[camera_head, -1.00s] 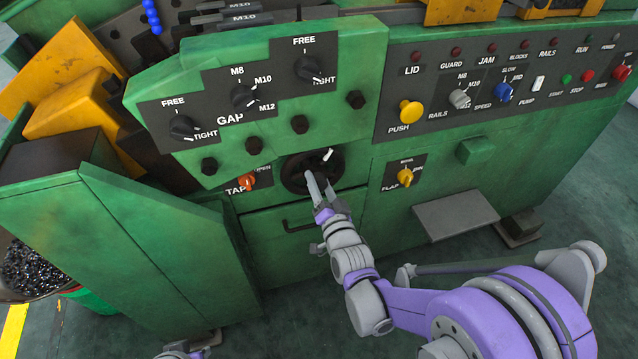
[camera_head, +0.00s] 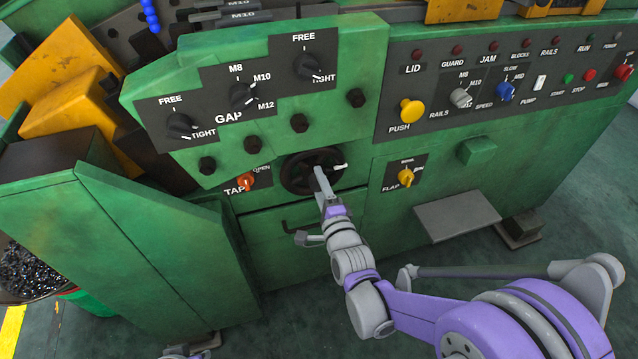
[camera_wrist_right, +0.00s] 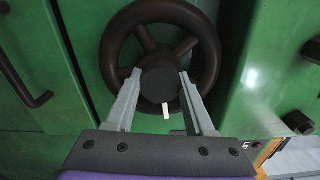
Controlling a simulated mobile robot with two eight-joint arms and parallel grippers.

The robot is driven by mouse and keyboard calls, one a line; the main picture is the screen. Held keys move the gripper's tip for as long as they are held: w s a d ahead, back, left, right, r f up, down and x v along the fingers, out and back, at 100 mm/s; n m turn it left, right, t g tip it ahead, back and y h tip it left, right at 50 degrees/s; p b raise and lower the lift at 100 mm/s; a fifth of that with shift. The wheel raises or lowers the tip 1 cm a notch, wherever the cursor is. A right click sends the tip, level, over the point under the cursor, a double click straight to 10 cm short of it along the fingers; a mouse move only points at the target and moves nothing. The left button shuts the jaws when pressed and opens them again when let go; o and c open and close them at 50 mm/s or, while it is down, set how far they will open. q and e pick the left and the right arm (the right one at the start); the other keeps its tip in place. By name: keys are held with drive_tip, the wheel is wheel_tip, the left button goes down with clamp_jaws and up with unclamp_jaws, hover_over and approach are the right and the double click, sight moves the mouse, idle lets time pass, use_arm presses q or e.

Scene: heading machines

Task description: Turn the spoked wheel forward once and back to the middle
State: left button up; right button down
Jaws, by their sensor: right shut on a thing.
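The black spoked wheel (camera_head: 291,173) sits low on the green machine front, left of the yellow FLAP knob. A white mark shows at its right side in the head view. My right gripper (camera_head: 320,174) reaches the wheel's middle from below. In the right wrist view, the wheel (camera_wrist_right: 160,10) fills the top centre, and the fingers of my right gripper (camera_wrist_right: 159,78) are closed on either side of its round dark hub (camera_wrist_right: 160,86). The white mark (camera_wrist_right: 166,111) lies just below the hub there. My left gripper cannot be made out.
The orange TAP knob (camera_head: 246,181) is close on the wheel's left, and the yellow FLAP knob (camera_head: 405,177) is to its right. Dark bolt heads (camera_head: 299,123) and GAP dials are above. A bar handle shows at left in the wrist view (camera_wrist_right: 20,85).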

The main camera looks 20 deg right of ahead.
drive_tip(key=m, duration=0.6)
drive_tip(key=shift+m, duration=0.3)
idle(0.4)
drive_tip(key=shift+c, duration=1.3)
unclamp_jaws()
drive_tip(key=s, duration=1.1)
drive_tip(key=shift+d, duration=0.15)
drive_tip(key=shift+w, duration=0.1)
